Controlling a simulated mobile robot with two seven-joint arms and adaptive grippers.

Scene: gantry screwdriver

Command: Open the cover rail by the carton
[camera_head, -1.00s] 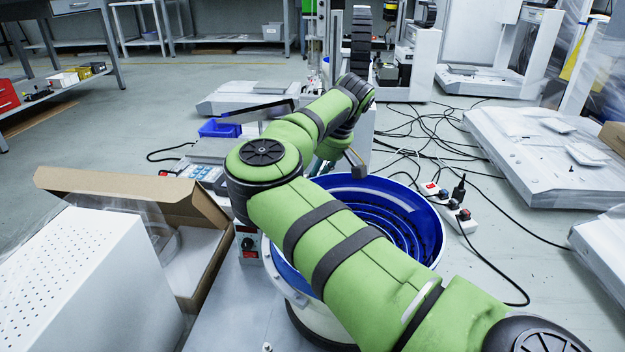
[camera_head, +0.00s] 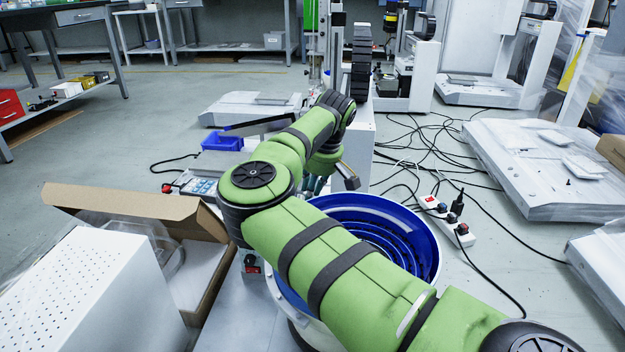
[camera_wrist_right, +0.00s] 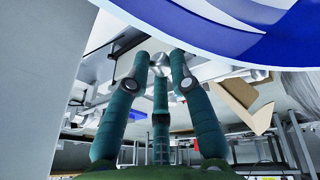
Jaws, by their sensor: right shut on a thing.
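A slim dark and silver bar (camera_head: 262,125), apparently the cover rail, sits tilted behind my right forearm, above a blue bin. Its right end is hidden by my arm. The open brown carton (camera_head: 125,203) stands at the left, and brown cardboard (camera_wrist_right: 240,98) also shows in the right wrist view. My right gripper (camera_head: 316,184) points down behind the blue bowl's far rim, mostly hidden by its own wrist. In the right wrist view, its teal fingers (camera_wrist_right: 160,62) close on a small round silver piece (camera_wrist_right: 162,58). I cannot tell how that piece joins the rail. My left gripper is out of view.
The blue-lined bowl feeder (camera_head: 390,235) lies under my right arm. A blue bin (camera_head: 221,142) and a control box (camera_head: 203,186) stand left of the gripper. A white perforated cabinet (camera_head: 95,290) is in front. Cables and a power strip (camera_head: 447,220) lie at right.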

